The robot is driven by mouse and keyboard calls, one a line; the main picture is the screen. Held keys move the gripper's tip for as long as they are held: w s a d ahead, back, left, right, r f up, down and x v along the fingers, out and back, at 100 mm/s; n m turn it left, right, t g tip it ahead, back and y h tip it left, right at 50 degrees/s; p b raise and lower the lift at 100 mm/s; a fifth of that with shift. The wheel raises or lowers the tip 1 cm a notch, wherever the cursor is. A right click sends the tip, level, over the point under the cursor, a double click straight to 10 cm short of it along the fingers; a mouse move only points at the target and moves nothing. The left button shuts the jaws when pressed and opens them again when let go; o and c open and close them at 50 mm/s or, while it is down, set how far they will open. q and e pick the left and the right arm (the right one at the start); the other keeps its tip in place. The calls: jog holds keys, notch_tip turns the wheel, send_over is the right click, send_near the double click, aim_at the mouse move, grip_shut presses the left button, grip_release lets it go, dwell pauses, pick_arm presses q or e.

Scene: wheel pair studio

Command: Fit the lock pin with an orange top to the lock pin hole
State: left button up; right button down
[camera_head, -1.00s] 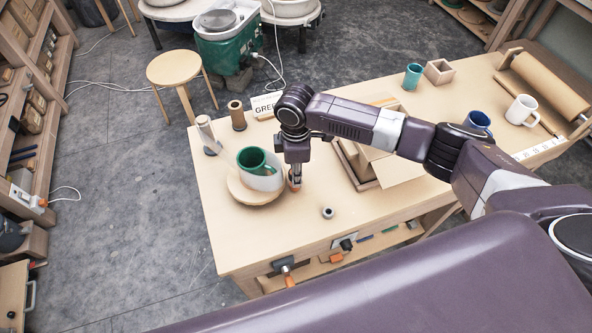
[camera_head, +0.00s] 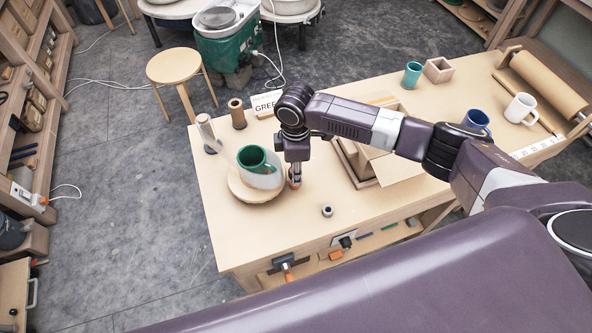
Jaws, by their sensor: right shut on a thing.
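My right gripper (camera_head: 294,182) points down at the table, just right of a round wooden board that bears a green and white cup. It is shut, with a small orange-brown bit showing at its fingertips; I take this for the orange top of the lock pin (camera_head: 295,184). The rest of the pin is hidden or too small to make out. A small grey cylinder with a dark hole in its top (camera_head: 327,211) stands on the table to the right and nearer; I cannot tell whether this is the lock pin hole. My left gripper is out of view.
The round board (camera_head: 243,192) and the green and white cup (camera_head: 258,164) sit close to the gripper's left. A wooden frame and boards (camera_head: 400,168) lie to the right, under my arm. Tall pieces (camera_head: 237,115) stand behind. The front left table top (camera_head: 250,235) is clear.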

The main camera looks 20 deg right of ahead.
jog(key=shift+r+p, duration=0.1)
jog(key=shift+p, duration=0.3)
jog(key=shift+f, duration=0.2)
jog(key=shift+f+b, duration=0.45)
jog(key=shift+f, duration=0.6)
jog(key=shift+r, duration=0.1)
jog(key=shift+p, duration=0.35)
